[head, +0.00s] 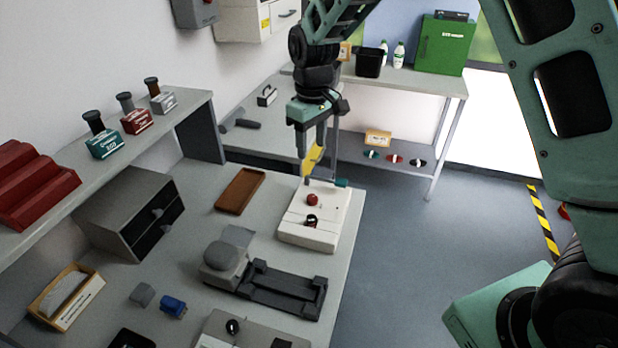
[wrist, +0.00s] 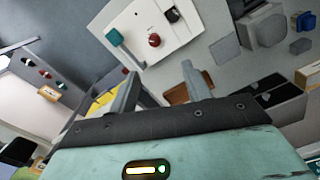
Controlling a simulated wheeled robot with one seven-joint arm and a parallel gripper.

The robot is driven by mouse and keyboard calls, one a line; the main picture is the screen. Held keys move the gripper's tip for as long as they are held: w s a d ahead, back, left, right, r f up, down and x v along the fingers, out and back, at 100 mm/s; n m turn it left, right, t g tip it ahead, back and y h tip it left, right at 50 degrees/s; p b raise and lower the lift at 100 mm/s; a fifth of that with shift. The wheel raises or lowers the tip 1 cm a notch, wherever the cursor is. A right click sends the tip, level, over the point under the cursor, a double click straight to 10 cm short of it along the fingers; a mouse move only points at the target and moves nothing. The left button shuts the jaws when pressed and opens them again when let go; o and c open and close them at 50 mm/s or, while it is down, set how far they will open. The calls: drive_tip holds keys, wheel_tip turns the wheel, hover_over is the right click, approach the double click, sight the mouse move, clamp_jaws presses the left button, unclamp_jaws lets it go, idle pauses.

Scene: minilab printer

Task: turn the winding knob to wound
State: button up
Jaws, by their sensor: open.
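The white box (head: 291,230) sits near the bench's right edge. On its top are a red round knob (head: 312,200) and a black knob (head: 310,220), with a teal piece (head: 342,183) at its far right corner. The wrist view also shows the red knob (wrist: 154,40), the black knob (wrist: 172,14) and the teal piece (wrist: 113,37). I cannot tell which is the winding knob, and no setting can be read. My gripper (head: 313,165) is open and empty above the box's far end, apart from the knobs. In the wrist view its fingertips (wrist: 160,72) point toward the box.
A yellow piece (head: 313,160) shows by my fingers; its nature is unclear. A brown tray (head: 240,189) lies left of the box. A dark grey cradle-like device (head: 282,286) stands nearer. A drawer unit (head: 130,215) stands at left.

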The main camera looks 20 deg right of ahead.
sight(312, 196)
drive_tip(key=f+p, duration=0.1)
drive_tip(key=f, duration=0.5)
drive_tip(key=w+f+p, duration=0.1)
drive_tip(key=f, duration=0.4)
drive_tip(key=f+p, duration=0.1)
drive_tip(key=f, duration=0.5)
drive_tip(key=shift+w+d+f+p, duration=0.15)
drive_tip(key=shift+d+f+p, duration=0.2)
drive_tip(key=c, duration=1)
